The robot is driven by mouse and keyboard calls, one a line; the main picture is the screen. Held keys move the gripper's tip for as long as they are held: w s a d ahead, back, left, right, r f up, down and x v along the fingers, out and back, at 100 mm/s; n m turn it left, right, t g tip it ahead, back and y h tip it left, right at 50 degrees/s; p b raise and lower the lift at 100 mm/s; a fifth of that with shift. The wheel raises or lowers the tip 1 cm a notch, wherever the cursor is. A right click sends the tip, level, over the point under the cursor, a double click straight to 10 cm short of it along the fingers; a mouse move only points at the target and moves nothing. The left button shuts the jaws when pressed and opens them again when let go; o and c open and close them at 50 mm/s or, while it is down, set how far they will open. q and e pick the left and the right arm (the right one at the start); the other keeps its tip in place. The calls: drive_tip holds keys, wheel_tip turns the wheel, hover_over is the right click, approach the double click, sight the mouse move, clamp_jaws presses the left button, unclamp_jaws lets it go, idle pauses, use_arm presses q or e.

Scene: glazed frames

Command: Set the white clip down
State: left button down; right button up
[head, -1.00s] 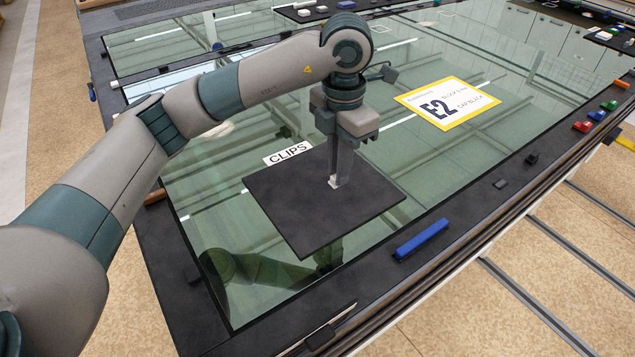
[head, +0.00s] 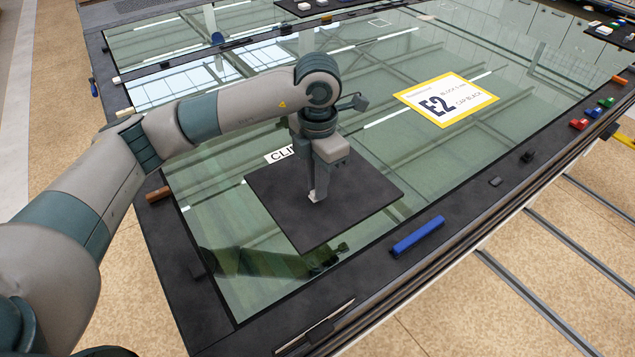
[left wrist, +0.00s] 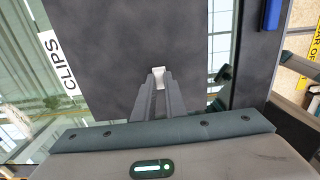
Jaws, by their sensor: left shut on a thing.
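The white clip (head: 315,197) is small and sits between the fingertips of my left gripper (head: 317,190), over the dark square clips mat (head: 362,199). The left gripper points down and is shut on the clip. In the left wrist view the clip (left wrist: 158,71) shows at the tips of the two fingers (left wrist: 157,80), against the dark mat (left wrist: 100,30). I cannot tell whether the clip touches the mat. The "CLIPS" label (head: 279,154) at the mat's far edge is partly hidden by my arm. My right gripper is not in view.
The mat lies on a glass pane (head: 420,150) in a dark frame. A blue bar (head: 418,235) lies on the near edge of the frame. A yellow-bordered E2 sheet (head: 446,100) lies on the glass. Small red, blue and green blocks (head: 592,114) sit at the right.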

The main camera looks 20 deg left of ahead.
use_arm(q)
drive_tip(key=shift+f, duration=0.6)
drive_tip(key=shift+f, duration=0.15)
drive_tip(key=c, duration=1.8)
unclamp_jaws()
drive_tip(key=shift+r, duration=0.25)
